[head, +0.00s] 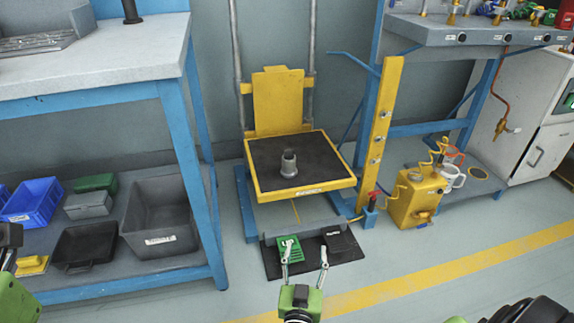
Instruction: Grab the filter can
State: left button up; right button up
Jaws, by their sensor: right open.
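A small grey upright cylinder with a wider foot, which looks like the filter can (288,165), stands on the dark top of a yellow-edged lift platform (310,187). My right gripper (306,249) is below it in the head view, in front of the lift. Its two fingers are spread apart with nothing between them, and it is clear of the can. Part of what looks like my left gripper (9,248) shows at the left edge, cut off by the frame, so its jaws cannot be judged.
Green (290,250) and black (343,243) pedals sit before the lift. A blue-framed bench (110,60) with bins below stands left. A yellow post (380,130) and yellow tank (416,200) stand right. Space above the platform around the can is clear.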

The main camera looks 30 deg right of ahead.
aim_at(289, 170)
jog(key=i+l, duration=0.15)
jog(key=i, duration=0.3)
jog(key=i+l, duration=0.15)
jog(key=i, duration=0.25)
